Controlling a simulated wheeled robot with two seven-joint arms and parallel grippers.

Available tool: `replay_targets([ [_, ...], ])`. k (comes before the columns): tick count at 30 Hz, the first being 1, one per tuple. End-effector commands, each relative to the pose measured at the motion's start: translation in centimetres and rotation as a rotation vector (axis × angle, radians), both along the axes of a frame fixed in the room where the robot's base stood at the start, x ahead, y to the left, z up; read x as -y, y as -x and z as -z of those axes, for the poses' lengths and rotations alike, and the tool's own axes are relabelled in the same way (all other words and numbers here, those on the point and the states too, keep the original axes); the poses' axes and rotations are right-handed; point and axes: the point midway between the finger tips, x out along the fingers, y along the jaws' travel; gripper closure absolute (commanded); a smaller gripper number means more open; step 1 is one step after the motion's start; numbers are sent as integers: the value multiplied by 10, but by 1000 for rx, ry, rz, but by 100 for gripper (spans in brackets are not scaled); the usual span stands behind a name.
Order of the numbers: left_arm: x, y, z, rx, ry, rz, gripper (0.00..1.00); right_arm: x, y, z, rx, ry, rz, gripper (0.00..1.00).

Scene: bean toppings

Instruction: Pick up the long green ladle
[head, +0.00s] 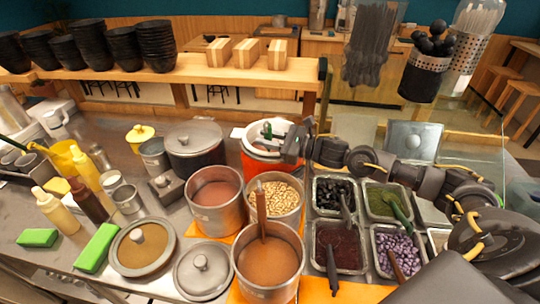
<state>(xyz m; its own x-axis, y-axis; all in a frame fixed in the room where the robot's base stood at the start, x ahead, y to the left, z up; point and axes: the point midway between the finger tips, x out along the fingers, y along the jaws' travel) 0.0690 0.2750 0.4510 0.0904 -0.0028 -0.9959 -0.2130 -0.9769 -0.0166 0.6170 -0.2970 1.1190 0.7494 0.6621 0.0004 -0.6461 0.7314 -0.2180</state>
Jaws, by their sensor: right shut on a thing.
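My right gripper (292,146) is over the right part of the red pot (256,162) in the middle of the counter. It is shut on a green ladle, whose green part (268,130) shows above the pot's pale opening, just left of the jaws. The jaws hide part of the ladle, and how deep it sits in the pot cannot be told. My left gripper is not in view.
Open metal pots (215,197) stand just in front. Topping trays (340,240) are at right, one with a green-handled utensil (398,207). A lidded dark pot (193,140) is to the left. Bottles (85,170) stand further left; black bowls (155,45) line the shelf behind.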

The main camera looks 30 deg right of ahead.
Motion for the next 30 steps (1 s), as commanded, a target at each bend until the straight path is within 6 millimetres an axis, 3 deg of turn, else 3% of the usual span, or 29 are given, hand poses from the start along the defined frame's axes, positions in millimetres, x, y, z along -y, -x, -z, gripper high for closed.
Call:
replay_targets([
  [5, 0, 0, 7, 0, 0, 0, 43, 1, -1, -12, 5, 0, 0, 100],
  [18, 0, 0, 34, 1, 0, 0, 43, 0, 0, -90, 6, 0, 0, 100],
  [30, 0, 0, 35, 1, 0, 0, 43, 0, 0, -101, 0, 0, 1, 100],
])
